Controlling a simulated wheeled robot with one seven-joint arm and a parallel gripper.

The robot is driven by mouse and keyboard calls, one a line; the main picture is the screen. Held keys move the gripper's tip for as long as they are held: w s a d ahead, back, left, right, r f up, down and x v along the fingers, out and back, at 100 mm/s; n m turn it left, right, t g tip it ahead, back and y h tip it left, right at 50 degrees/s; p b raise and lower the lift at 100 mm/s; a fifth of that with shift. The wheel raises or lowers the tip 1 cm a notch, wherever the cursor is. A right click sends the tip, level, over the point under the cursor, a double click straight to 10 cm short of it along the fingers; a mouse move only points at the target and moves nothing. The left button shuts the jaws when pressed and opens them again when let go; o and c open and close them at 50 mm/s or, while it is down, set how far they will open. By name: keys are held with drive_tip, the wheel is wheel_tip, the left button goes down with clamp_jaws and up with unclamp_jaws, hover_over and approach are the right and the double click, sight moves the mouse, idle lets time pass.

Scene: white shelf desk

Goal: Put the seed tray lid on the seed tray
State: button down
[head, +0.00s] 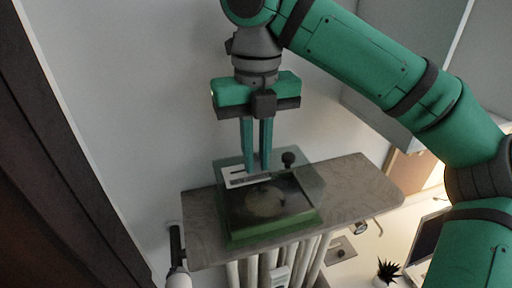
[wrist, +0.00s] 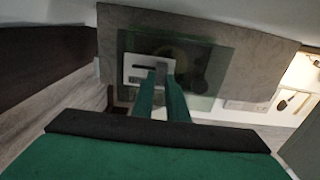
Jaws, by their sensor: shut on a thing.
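The seed tray (head: 275,229) is a shallow green tray with dark contents and a pale round patch inside. It stands on a grey-brown stone-like shelf. The seed tray lid (head: 231,167) is a clear, green-tinted cover with a white slotted plate on top. It also shows in the wrist view (wrist: 218,58). My gripper (head: 258,170) points down from above, shut on the lid at the white plate; its fingertips also show in the wrist view (wrist: 162,78). The lid overlaps the tray in both views. I cannot tell whether it touches the tray or hangs just above it.
The shelf (head: 365,190) is bare to the right of the tray. A small black knob (head: 288,158) shows beside the gripper. White radiator columns (head: 252,270) stand below the shelf. A white desk with a dark plant (head: 387,270) is at lower right. A wall stands behind.

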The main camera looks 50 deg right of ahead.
drive_tip(key=shift+s+d+f, duration=0.1)
drive_tip(key=shift+s+f, duration=0.05)
drive_tip(key=shift+f, duration=1.2)
drive_tip(key=c, duration=1.7)
unclamp_jaws()
drive_tip(key=shift+o, duration=0.2)
wheel_tip(320, 180, up, 11)
drive_tip(key=shift+f, duration=0.1)
